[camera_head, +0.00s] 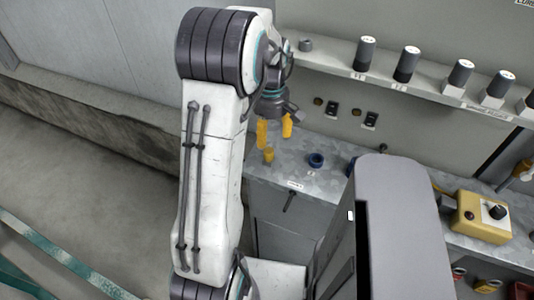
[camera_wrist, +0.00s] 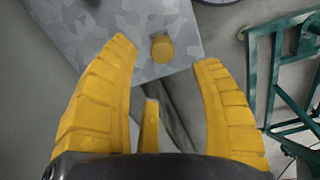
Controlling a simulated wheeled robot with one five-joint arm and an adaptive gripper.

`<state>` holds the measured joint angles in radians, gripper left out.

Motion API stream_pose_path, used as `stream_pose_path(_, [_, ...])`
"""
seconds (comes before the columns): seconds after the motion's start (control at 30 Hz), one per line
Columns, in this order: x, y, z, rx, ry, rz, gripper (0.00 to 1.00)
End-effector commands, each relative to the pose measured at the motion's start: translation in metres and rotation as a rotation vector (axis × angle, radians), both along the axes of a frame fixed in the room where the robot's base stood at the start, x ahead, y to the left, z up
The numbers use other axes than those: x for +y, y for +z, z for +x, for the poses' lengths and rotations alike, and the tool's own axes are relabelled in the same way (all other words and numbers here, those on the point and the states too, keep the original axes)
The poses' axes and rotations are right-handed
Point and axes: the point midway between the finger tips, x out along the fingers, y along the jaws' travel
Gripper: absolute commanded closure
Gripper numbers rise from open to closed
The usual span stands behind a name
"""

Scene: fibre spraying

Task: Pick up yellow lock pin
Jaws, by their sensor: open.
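The yellow lock pin (camera_head: 269,155) stands on the grey metal worktop near its left end, just below my gripper in the head view. In the wrist view the lock pin (camera_wrist: 162,48) shows from above as a yellow round piece near the worktop's corner. My gripper (camera_head: 275,133) is open, with its yellow fingers pointing down above the pin. In the wrist view my gripper's fingers (camera_wrist: 165,50) are spread, with the pin between and beyond the tips, apart from them. Nothing is held.
Several dark cylinders stand on a shelf (camera_head: 432,91) above. A yellow control box (camera_head: 482,218) is at the right. A green frame (camera_wrist: 283,80) stands beside the worktop.

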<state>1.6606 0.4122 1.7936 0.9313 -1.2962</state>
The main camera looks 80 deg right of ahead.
Motion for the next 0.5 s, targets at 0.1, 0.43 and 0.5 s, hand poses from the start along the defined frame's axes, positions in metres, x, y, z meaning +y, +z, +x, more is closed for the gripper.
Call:
stream_pose_path(0.1, [0.0004, -0.0001, 0.0, 0.0, 0.076, 0.002, 0.41])
stream_pose_path(0.43, [0.0011, -0.0001, 0.0001, 0.001, 0.313, 0.005, 0.41])
stream_pose_path(0.5, [0.0011, -0.0002, 0.0001, 0.0, 0.346, 0.005, 0.41])
